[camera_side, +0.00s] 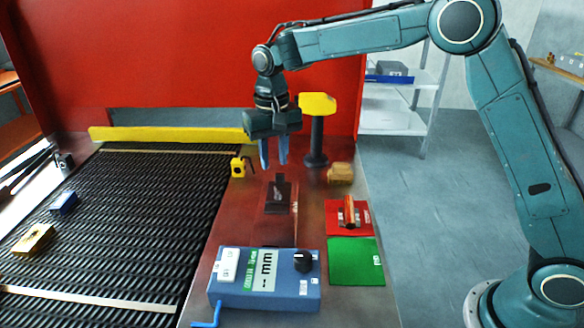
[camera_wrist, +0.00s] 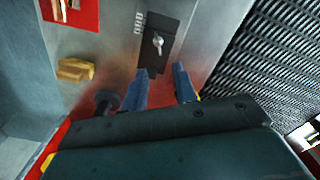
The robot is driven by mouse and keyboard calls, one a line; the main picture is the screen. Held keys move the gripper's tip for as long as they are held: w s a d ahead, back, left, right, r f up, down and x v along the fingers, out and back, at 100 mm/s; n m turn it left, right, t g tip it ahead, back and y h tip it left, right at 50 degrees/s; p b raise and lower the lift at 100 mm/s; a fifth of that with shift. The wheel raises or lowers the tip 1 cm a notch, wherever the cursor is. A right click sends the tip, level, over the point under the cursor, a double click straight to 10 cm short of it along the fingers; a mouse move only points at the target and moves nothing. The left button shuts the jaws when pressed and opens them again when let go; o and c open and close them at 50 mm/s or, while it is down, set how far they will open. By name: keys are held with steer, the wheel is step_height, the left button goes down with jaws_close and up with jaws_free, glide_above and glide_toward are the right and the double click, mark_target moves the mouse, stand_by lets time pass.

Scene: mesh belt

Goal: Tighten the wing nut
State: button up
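A small silver piece that looks like the wing nut (camera_wrist: 158,40) sits on a dark plate (camera_wrist: 152,54) in the wrist view. In the side view the dark plate (camera_side: 279,197) lies on the metal table beside the belt; the nut is too small to make out there. My gripper (camera_side: 273,157) is above the table, behind the plate in the side view, with its fingers pointing down. In the wrist view my gripper (camera_wrist: 161,74) has its two blue fingers apart with nothing between them. The fingers appear clear of the nut.
The black mesh belt (camera_side: 120,210) fills the left, carrying a blue block (camera_side: 63,203) and a yellowish block (camera_side: 34,239). A yellow-topped post (camera_side: 317,140) and brass-coloured block (camera_side: 340,174) stand right of my gripper. A blue control box (camera_side: 285,290), red mat (camera_side: 333,220) and green mat (camera_side: 356,262) are nearer.

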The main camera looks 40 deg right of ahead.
mark_target(275, 188)
step_height(275, 188, down, 7)
steer(key=shift+f, duration=0.2)
stand_by(0.4)
jaws_close()
